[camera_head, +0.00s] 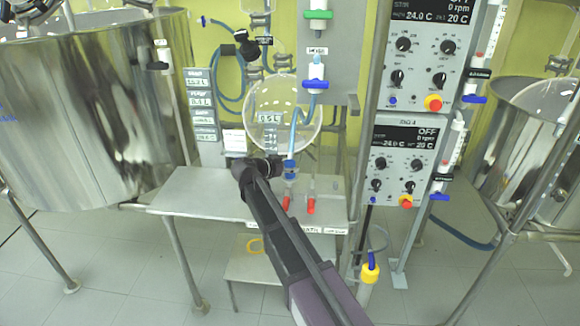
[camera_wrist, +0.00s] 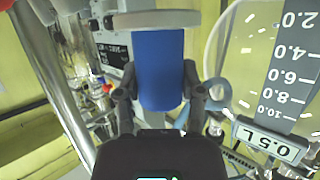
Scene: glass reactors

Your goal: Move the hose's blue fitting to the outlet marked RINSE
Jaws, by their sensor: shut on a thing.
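The blue fitting (camera_head: 290,164) is at the lower end of a pale blue hose (camera_head: 295,125), which runs up to a white valve (camera_head: 315,72) with a blue handle. My gripper (camera_head: 276,165) is shut on the fitting. In the wrist view the fitting is a blue cylinder (camera_wrist: 160,62) between the two fingers of my gripper (camera_wrist: 160,95). Just below the fitting, two outlets with red parts, a left one (camera_head: 286,204) and a right one (camera_head: 310,206), stand above the shelf. I cannot read which is marked RINSE, nor tell whether the fitting touches the left outlet.
A round glass vessel (camera_head: 262,95) marked 0.5 L is close behind my gripper. A metal shelf (camera_head: 185,202) lies below. Control boxes (camera_head: 406,160) stand to the right, and large steel tanks flank the place, one left (camera_head: 90,110).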

